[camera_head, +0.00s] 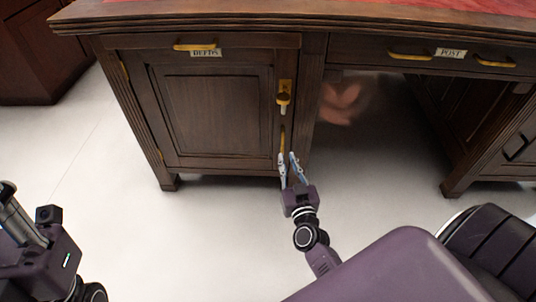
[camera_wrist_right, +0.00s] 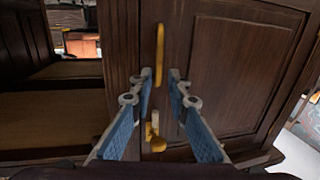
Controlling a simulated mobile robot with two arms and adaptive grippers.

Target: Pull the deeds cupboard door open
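The deeds cupboard door (camera_head: 212,115) is a dark panelled door in the left part of the desk, under a label reading DEEDS (camera_head: 206,53). It looks shut, with brass hinges at its left edge. Its upright brass handle (camera_head: 282,138) is low on the right edge, below a brass lock fitting (camera_head: 284,97). My right gripper (camera_head: 291,156) is open at the handle's lower end. In the right wrist view, the handle (camera_wrist_right: 160,50) shows between the parted fingertips (camera_wrist_right: 161,75); contact cannot be told. My left gripper (camera_head: 20,222) is low at the left, partly cut off.
A drawer with a brass pull (camera_head: 194,46) is above the door. A post drawer (camera_head: 425,52) is to the right, over an open knee space. A desk leg (camera_head: 458,180) stands at the right. The pale floor (camera_head: 115,225) in front of the door is clear at the left.

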